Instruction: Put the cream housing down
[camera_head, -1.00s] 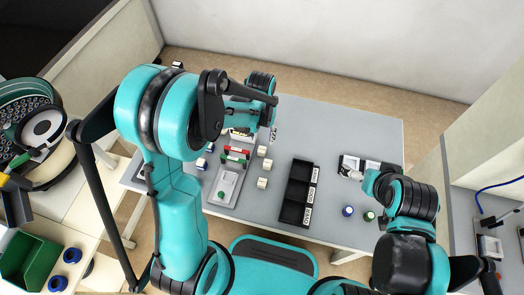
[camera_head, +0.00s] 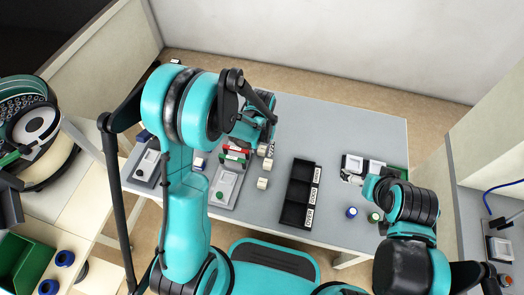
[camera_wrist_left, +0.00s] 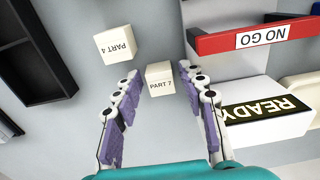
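A cream housing marked PART 7 (camera_wrist_left: 159,80) shows between and just beyond the fingertips of my left gripper (camera_wrist_left: 160,72) in the left wrist view. A gap shows on each side of it; the fingers are spread and do not grip it. A second cream block marked PART 4 (camera_wrist_left: 115,43) lies to its upper left. In the head view, a cream block (camera_head: 262,150) shows beside my left gripper (camera_head: 255,138), whose fingers are mostly hidden by the arm. My right gripper (camera_head: 352,177) is at the right of the table; its fingers are too small to read.
A black compartment tray (camera_head: 298,195) stands right of the blocks. A red NO GO bar (camera_wrist_left: 255,38) and a READY sign (camera_wrist_left: 265,115) lie close to the left gripper. Another cream block (camera_head: 262,183) stands nearer me. The grey table (camera_head: 335,135) is clear behind the tray.

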